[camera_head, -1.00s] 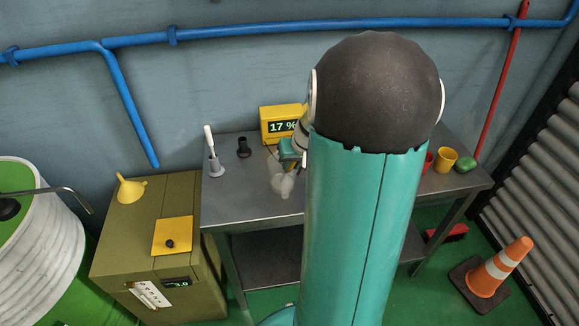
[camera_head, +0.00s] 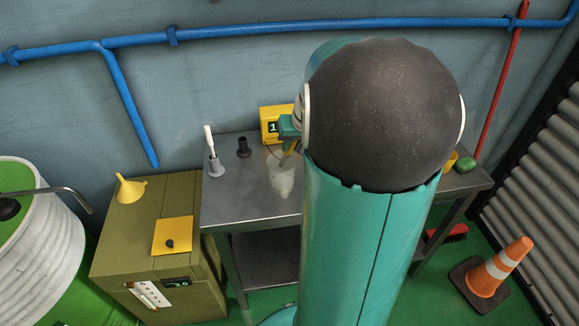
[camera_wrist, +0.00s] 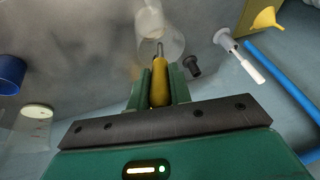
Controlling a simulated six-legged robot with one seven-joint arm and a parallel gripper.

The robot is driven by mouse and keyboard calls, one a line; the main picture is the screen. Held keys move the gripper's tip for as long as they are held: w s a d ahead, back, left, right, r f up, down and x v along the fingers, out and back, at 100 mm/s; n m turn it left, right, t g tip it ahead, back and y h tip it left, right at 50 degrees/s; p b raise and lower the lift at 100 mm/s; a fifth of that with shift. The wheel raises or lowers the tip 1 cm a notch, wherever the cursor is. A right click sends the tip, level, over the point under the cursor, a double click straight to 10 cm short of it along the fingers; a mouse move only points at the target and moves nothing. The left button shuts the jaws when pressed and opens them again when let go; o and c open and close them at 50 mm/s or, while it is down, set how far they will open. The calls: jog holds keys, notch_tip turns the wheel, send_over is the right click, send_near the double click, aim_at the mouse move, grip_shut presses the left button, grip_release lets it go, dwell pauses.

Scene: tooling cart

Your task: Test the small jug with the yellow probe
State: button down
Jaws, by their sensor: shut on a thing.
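My gripper (camera_wrist: 160,88) is shut on the yellow probe (camera_wrist: 159,82), whose thin grey tip points away from the wrist. The small jug (camera_wrist: 163,35) is clear and shows just beyond the tip in the wrist view; the tip overlaps its outline. In the head view the small jug (camera_head: 281,182) stands on the grey bench, and the probe (camera_head: 287,156) is slanted above or at its top. I cannot tell whether the tip is inside. The yellow meter (camera_head: 268,127) stands behind, its display partly hidden by my arm.
On the bench (camera_head: 235,203), a black holder (camera_head: 243,148) and a white-handled brush in a grey stand (camera_head: 213,160) are left of the jug. The wrist view shows a blue cup (camera_wrist: 10,72) and a larger clear vessel (camera_wrist: 28,133). My arm hides much of the bench's right side.

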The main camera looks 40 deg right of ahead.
jog(key=shift+r, duration=3.75)
